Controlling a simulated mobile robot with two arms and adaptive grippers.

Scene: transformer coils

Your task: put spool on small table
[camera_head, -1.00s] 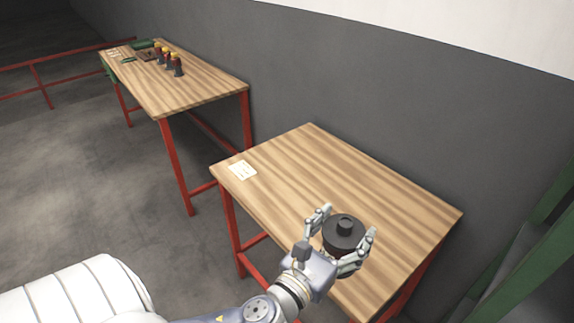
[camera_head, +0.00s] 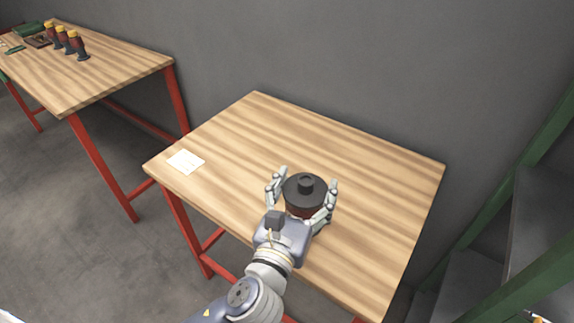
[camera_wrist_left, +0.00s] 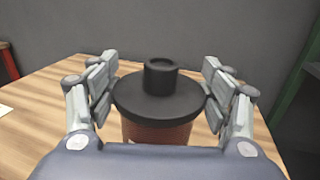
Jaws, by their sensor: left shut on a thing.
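The spool (camera_head: 307,194) has a black round top flange with a short hub and a reddish-brown body. It is upright over the front middle of the small table (camera_head: 260,130), which has a wooden top and red legs. My left gripper (camera_head: 306,180) is shut on the spool, with fingers on both sides of it. The left wrist view shows the spool (camera_wrist_left: 159,95) between the fingers (camera_wrist_left: 160,77). The spool's bottom is hidden, so I cannot tell whether it touches the tabletop. My right gripper is not in view.
A white paper (camera_head: 186,161) lies at the small table's left corner. The rest of its top is clear. Another wooden table (camera_head: 110,70) at upper left holds several dark red bottle-like parts (camera_head: 68,40) with yellow tops. A green frame (camera_head: 540,160) stands at right.

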